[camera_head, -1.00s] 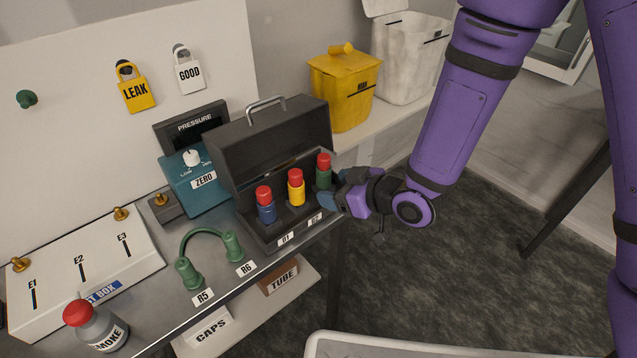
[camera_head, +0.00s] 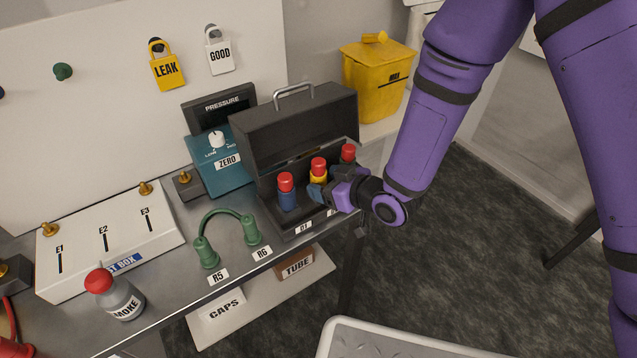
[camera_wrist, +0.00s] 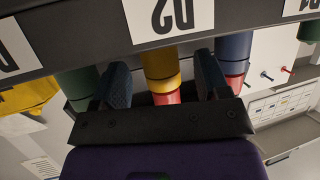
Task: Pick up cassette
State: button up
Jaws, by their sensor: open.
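Three upright cassettes with red caps stand in the open dark case (camera_head: 262,200): a blue cassette (camera_head: 287,199), a yellow cassette (camera_head: 318,176) in the middle, and a green one whose red cap (camera_head: 348,152) shows behind my gripper. My gripper (camera_head: 326,188) is open at the yellow cassette. In the wrist view, the yellow cassette (camera_wrist: 160,66) sits between my two fingers (camera_wrist: 163,84), with the blue cassette (camera_wrist: 234,55) and the green cassette (camera_wrist: 77,80) outside them. I cannot tell whether a finger touches it. My gripper hides the yellow cassette's lower part in the head view.
The case lid (camera_head: 295,118) stands up behind the cassettes. A green handle-shaped tube (camera_head: 228,215) and a teal gauge box (camera_head: 218,160) stand to the left. A yellow bin (camera_head: 378,85) is behind at right. The case's front wall carries labels (camera_wrist: 168,17).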

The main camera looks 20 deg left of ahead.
jog(key=shift+x, duration=1.25)
jog(key=c, duration=1)
jog(key=shift+r, duration=0.1)
